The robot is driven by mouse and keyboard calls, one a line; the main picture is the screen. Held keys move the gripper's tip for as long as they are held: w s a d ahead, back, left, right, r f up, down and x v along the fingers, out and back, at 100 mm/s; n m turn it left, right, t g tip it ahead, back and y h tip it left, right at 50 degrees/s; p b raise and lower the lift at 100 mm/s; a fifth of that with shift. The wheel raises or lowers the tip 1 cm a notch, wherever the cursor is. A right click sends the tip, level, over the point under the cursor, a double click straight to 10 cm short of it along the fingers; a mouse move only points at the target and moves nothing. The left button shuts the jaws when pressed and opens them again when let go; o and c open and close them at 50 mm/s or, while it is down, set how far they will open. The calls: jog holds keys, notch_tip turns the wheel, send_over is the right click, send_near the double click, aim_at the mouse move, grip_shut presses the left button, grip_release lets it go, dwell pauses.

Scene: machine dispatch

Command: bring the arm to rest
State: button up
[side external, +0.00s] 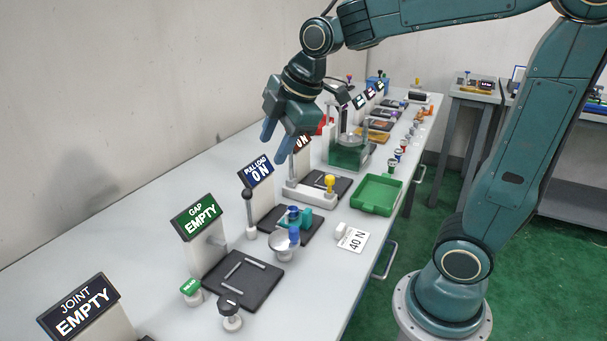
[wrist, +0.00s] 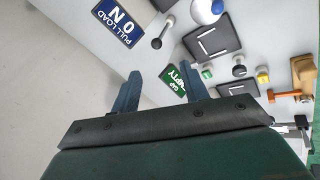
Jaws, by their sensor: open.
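My gripper (side external: 285,135) is open and empty in the side external view. The PULL LOAD sign also shows in the wrist view (wrist: 119,20), as does the GAP EMPTY sign (wrist: 173,81). My fingers appear clear of everything on the bench.
The bench (side external: 165,170) carries a GAP EMPTY sign (side external: 197,215), a JOINT EMPTY sign (side external: 78,306), a black station plate (side external: 243,280), a green tray (side external: 376,195) and a 40 N card (side external: 353,239). A pale wall (side external: 120,90) stands behind. Green floor lies in front.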

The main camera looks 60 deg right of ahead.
jog(key=shift+s, duration=0.1)
jog(key=s+a+f+m, duration=0.1)
jog(key=s+m, duration=1.1)
jog(key=s, duration=0.4)
jog(key=shift+s+f+t, duration=0.3)
jog(key=shift+f, duration=0.1)
